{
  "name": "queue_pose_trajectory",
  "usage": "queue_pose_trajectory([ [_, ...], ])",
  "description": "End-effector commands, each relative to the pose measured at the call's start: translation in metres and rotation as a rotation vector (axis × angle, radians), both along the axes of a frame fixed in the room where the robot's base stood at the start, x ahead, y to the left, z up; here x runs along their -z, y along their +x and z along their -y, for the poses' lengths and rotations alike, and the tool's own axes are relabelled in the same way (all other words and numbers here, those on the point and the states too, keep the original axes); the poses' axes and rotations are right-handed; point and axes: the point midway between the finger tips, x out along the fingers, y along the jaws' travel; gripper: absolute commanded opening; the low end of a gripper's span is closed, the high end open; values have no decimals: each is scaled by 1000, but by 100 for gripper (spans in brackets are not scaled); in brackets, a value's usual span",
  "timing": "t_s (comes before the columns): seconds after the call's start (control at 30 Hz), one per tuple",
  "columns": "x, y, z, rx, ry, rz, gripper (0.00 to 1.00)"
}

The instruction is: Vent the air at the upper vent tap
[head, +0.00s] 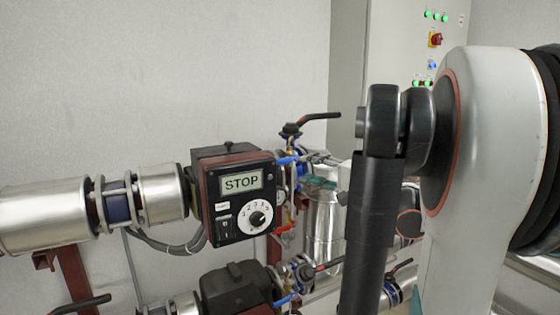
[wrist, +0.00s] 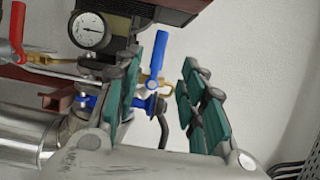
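A small brass tap (wrist: 150,82) with a blue lever (wrist: 158,55) shows between my fingers in the wrist view, the lever standing upright in the picture. It is likely the upper vent tap. In the head view a blue lever (head: 288,160) shows on the upper pipe, right of the control box; I cannot tell surely if it is the same one. My gripper (wrist: 174,52) is open, with its teal-padded fingers apart and nothing held. It also shows in the head view (head: 319,182), partly behind my arm. I cannot tell the depth between fingers and tap, or any contact.
A pump control box (head: 240,190) reading STOP sits left of my gripper. A black lever (head: 318,117) rises above the upper pipe. A gauge (wrist: 90,31) and red lever (wrist: 17,35) stand left of the tap. A cabinet (head: 400,50) is behind. Lower pipework lies below.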

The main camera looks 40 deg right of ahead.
Motion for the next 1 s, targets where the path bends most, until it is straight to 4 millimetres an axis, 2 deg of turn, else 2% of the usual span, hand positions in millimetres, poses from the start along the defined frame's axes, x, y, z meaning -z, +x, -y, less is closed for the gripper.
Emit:
queue_pose_trajectory([
  [0.3, -1, 64, -11, -4, -1, -1, 38],
  [0.5, -1, 94, -16, -3, -1, -1, 38],
  [0.7, 0, 109, -18, -2, -1, -2, 38],
  [1.0, 0, 111, -18, 0, -1, -2, 38],
])
